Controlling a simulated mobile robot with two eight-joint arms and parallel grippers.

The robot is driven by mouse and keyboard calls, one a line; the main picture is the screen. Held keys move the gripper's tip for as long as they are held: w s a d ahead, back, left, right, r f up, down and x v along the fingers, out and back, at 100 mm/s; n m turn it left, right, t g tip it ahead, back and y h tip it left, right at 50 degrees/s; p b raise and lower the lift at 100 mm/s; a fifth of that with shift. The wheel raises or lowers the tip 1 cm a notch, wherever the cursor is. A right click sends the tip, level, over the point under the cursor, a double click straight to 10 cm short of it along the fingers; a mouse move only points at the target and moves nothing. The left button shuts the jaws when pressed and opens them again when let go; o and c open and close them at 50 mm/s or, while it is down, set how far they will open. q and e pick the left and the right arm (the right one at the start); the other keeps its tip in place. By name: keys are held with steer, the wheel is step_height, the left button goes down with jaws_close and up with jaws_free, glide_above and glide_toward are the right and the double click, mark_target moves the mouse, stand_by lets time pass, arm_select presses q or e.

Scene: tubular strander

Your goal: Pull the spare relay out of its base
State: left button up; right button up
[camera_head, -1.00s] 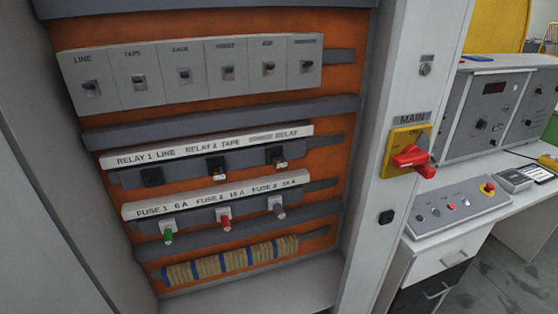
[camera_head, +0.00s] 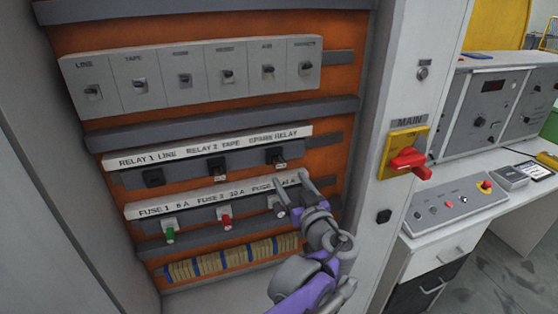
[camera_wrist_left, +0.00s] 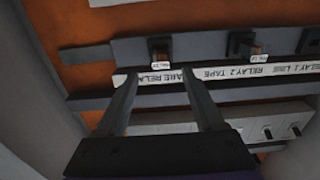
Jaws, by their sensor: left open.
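The spare relay (camera_head: 275,154) is a small black block with a brown lower part and a small white tag. It sits in the grey relay strip (camera_head: 190,168) at the right end, under the "SPARE RELAY" label. My left gripper (camera_head: 291,190) is open and empty, just below and to the right of the relay, in front of the fuse 3 area. In the left wrist view, the picture is upside down; the relay (camera_wrist_left: 160,46) lies beyond and between the two spread fingers (camera_wrist_left: 160,78), apart from them. My right gripper is not in view.
The fuse row, with green (camera_head: 170,236) and red (camera_head: 225,220) fuses, is just below. The red main switch (camera_head: 408,162) is on the cabinet frame to the right.

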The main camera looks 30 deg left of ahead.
mark_target(282, 168)
arm_select(q)
steer(key=b+x, duration=0.1)
steer(key=x, duration=0.4)
steer(key=shift+a+f, duration=0.1)
steer(key=shift+a, duration=0.15)
steer(key=p+x, duration=0.1)
steer(key=x, duration=0.2)
steer(key=shift+d, duration=0.1)
steer(key=shift+w+a, duration=0.3)
steer(key=shift+w, duration=0.05)
steer(key=shift+p, duration=0.5)
stand_by(0.9)
steer(key=shift+c, duration=0.2)
jaws_close()
stand_by(0.3)
